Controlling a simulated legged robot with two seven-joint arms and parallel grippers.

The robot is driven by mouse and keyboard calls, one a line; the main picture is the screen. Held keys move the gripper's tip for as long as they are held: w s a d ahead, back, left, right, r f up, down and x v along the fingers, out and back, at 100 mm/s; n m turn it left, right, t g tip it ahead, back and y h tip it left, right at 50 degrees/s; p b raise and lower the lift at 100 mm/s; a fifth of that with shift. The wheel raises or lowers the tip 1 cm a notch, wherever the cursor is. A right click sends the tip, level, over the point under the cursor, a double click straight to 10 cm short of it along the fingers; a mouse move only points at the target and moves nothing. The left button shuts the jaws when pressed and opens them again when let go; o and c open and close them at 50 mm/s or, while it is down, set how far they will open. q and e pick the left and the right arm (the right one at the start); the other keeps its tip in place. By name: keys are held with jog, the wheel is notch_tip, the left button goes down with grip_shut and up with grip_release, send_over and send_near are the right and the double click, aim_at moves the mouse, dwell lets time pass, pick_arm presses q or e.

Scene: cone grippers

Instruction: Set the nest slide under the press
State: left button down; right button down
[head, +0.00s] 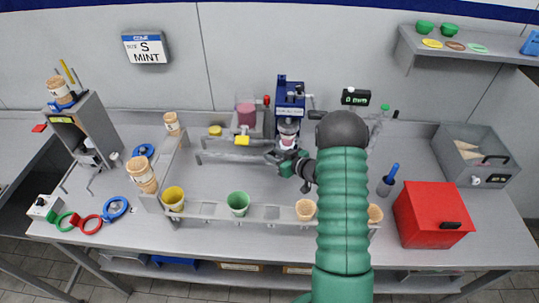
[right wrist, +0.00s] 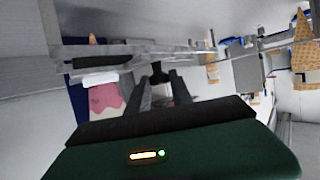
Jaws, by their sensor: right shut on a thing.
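The press (head: 290,97) is a blue upright machine at the back middle of the bench. A pink piece (head: 287,142) shows low in front of it, beneath a pale round part; it also shows in the right wrist view (right wrist: 105,97). My right gripper (head: 272,157) is just in front of the press, left of its wrist. In the right wrist view its dark fingers are shut on a small black knob (right wrist: 158,72), apparently the nest slide's handle. The slide's body is mostly hidden, so I cannot tell exactly how far under the press it sits. My left gripper is out of view.
A front rack (head: 272,213) holds a green cup (head: 238,203), a yellow cup (head: 173,198) and cones. A red box (head: 432,213) and a grey bin (head: 478,160) stand at right. A grey dispenser (head: 88,125) stands at left.

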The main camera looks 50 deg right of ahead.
jog(key=shift+s+d, duration=0.15)
jog(key=shift+d, duration=0.1)
jog(key=c, duration=1.4)
grip_release()
jog(key=shift+r, duration=0.1)
jog(key=shift+o, duration=1.2)
jog(key=shift+s, duration=0.3)
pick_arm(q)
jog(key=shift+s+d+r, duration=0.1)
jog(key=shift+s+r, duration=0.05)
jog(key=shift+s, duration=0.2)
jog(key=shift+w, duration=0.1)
pick_arm(e)
jog(key=shift+s, duration=0.25)
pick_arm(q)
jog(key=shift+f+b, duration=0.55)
pick_arm(e)
jog(key=v, duration=1.6)
jog(key=shift+s, duration=0.1)
